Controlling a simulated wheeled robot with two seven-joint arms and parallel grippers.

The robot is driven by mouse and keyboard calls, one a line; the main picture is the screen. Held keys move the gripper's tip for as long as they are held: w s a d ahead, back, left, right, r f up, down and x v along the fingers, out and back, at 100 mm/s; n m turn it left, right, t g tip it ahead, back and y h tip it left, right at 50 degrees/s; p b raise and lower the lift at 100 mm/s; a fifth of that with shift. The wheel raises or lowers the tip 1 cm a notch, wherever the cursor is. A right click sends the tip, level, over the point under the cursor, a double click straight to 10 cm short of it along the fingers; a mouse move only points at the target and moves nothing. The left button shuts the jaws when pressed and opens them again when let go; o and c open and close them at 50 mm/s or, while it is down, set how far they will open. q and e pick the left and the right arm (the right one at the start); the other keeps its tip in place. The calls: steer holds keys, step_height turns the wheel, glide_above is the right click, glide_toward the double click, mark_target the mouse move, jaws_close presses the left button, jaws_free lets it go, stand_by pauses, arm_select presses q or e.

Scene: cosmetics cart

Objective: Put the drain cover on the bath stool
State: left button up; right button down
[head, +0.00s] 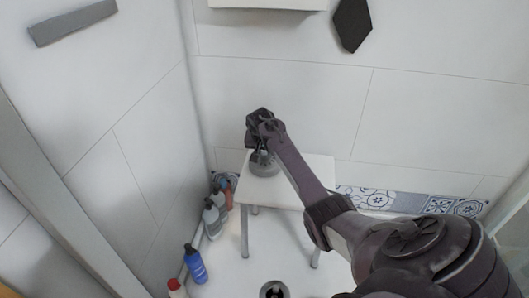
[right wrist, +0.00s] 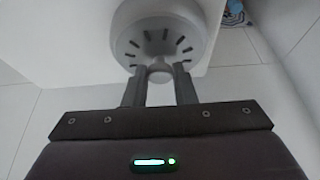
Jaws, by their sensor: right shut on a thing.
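The drain cover (head: 264,165) is a round grey disc with dark slots and a small knob. It is over the left part of the white bath stool (head: 310,178) in the head view; I cannot tell if it touches the seat. In the right wrist view the drain cover (right wrist: 160,35) fills the top middle, with the stool's white seat (right wrist: 75,40) behind it. My right gripper (head: 262,150) is shut on the drain cover's knob; its fingers (right wrist: 160,78) show on both sides of the knob. My left gripper is not in view.
A drain hole (head: 274,289) is in the floor in front of the stool. Several bottles, including a blue one (head: 195,264), stand along the left wall. White tiled walls close in behind and to the left. A shelf (head: 268,4) is above.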

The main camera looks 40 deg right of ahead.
steer(key=c, duration=1.2)
jaws_free()
